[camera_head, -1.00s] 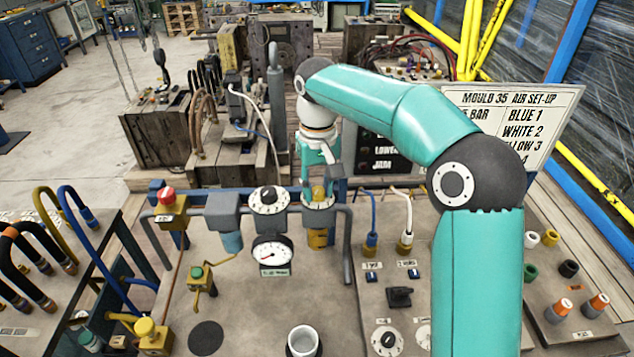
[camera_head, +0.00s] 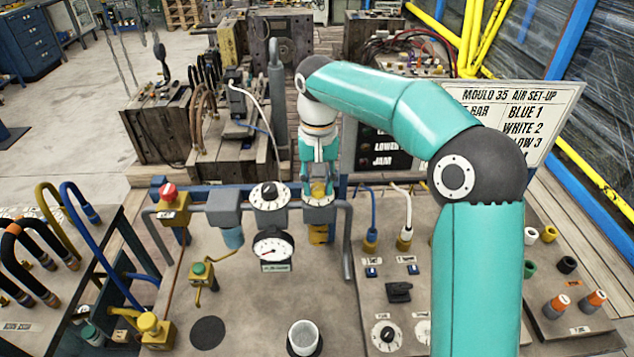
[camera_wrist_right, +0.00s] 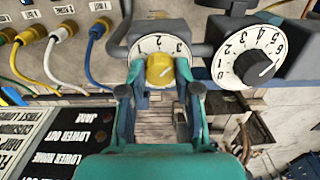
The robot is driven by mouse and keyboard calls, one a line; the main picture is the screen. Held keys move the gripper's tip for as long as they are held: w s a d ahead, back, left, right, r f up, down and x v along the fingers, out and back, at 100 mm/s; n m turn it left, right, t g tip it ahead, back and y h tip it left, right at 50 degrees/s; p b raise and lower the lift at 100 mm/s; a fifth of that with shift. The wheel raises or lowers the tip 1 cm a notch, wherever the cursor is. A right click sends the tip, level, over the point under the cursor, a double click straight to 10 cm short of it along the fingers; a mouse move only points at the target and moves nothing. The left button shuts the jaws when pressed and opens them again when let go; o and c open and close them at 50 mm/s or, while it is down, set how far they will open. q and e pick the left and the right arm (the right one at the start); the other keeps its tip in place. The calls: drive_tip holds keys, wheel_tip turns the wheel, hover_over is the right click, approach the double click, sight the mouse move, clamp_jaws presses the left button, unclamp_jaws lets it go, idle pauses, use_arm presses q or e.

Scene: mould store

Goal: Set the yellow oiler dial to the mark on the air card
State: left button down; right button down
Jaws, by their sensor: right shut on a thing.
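The yellow oiler dial (camera_wrist_right: 159,70) is a round yellow knob on a white numbered scale on a grey block. The right gripper (camera_wrist_right: 160,84) has a finger on each side of the knob and is shut on it. In the head view my right gripper (camera_head: 319,188) covers most of the dial, whose yellow shows between the fingers. I cannot make out the dial's pointer. The air card (camera_head: 535,100) is a white board at the right. It reads "MOULD 35 AIR SET-UP", with "BLUE 1", "WHITE 2" and a partly covered "LLOW 3". My right arm hides its left part. My left gripper is out of view.
A black-and-white dial (camera_head: 269,196) stands close left of the oiler, above a round gauge (camera_head: 273,250). Grey pipes flank the row. Blue and white hoses (camera_head: 405,236) rise at the right. A white cup (camera_head: 303,337) stands at the front of the bench.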

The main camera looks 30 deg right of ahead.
sight(317, 186)
drive_tip(key=c, duration=0.8)
unclamp_jaws()
drive_tip(key=shift+w, duration=0.15)
drive_tip(key=shift+r, duration=5.95)
